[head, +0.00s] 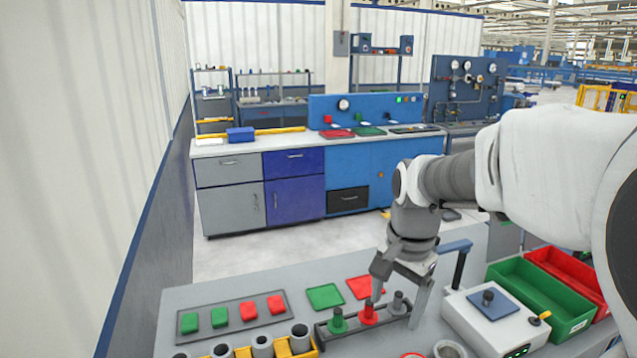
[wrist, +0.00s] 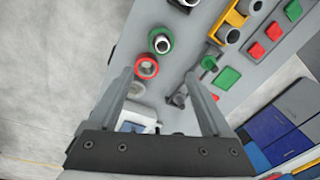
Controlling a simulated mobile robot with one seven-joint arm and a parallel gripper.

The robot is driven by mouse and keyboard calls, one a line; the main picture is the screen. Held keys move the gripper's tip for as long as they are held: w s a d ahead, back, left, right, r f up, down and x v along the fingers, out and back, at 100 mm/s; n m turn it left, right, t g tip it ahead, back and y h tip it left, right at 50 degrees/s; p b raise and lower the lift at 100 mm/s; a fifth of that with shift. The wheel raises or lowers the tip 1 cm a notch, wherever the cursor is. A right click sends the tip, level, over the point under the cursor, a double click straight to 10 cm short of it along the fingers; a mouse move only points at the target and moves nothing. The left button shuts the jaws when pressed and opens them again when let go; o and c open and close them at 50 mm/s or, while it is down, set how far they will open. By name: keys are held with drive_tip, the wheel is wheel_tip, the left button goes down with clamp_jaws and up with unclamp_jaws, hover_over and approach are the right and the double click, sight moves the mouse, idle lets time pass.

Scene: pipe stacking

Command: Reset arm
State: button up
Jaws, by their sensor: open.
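My gripper (head: 396,312) is open, pointing down over the bench, with its fingers apart around the line of sight to the rack's right end. The dark rack (head: 352,328) bears a green peg (head: 338,321), a red peg (head: 368,313) and a grey peg (head: 398,303). In the wrist view my gripper (wrist: 158,76) shows nothing held between its fingers. A red ring (wrist: 147,67) and a grey pipe in a green ring (wrist: 161,43) appear beyond the fingertips. The right finger partly hides the rack; the gap in height is unclear.
A yellow rack (head: 299,350) with grey pipes stands at the front. A tray (head: 234,314) of green and red blocks lies at left. Green bin (head: 541,294), red bin (head: 569,276) and a white control box (head: 490,313) stand right. The bench's far-left surface is clear.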

drive_tip(key=s+r+n+t, duration=0.4)
drive_tip(key=s+n, duration=0.5)
drive_tip(key=s, duration=0.7)
drive_tip(key=shift+n, duration=0.3)
